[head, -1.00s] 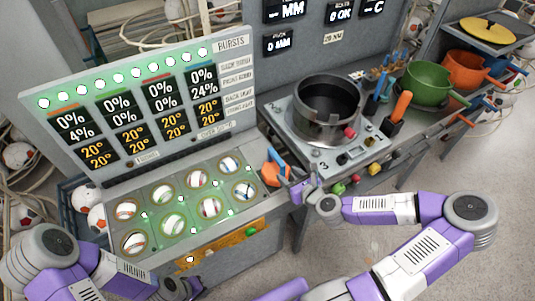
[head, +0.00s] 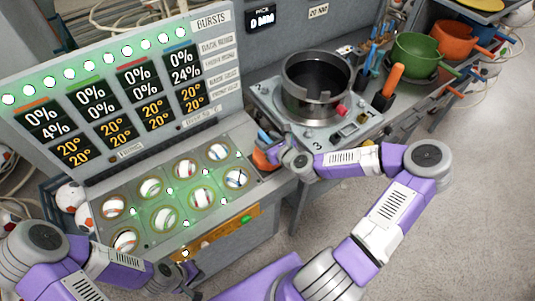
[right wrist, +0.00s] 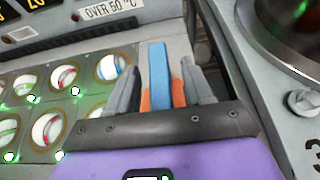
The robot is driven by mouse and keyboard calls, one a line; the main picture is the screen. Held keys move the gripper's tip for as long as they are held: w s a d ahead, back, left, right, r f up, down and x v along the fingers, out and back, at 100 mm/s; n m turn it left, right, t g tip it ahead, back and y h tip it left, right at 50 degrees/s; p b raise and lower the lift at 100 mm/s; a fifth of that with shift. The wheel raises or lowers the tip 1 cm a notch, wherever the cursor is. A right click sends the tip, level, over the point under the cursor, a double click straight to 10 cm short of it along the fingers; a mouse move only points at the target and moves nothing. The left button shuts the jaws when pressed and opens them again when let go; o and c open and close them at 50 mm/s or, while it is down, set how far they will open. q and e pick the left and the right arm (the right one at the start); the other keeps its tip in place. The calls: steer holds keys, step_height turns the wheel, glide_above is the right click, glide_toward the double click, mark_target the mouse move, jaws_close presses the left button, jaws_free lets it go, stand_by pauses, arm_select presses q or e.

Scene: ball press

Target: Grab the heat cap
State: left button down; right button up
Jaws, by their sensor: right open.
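An orange piece with an upright blue handle sits in the gap between the ball panel and the press; it may be the heat cap, but no label shows. In the right wrist view its blue handle (right wrist: 159,80) stands between the two grey fingers of my right gripper (right wrist: 160,85), with orange showing behind. The fingers are open, with a gap on each side of the handle. In the head view my right gripper (head: 274,148) partly covers the orange piece (head: 262,158). My left gripper (head: 188,276) is low by the panel's front edge, and its fingers are unclear.
The panel (head: 146,219) holds several balls in round wells below a readout board (head: 110,92). A metal pot (head: 318,85) stands right of my right gripper. Green (head: 420,55) and orange (head: 472,42) pots are farther right. Floor is clear at lower right.

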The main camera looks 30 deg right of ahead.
jaws_close()
stand_by(1.4)
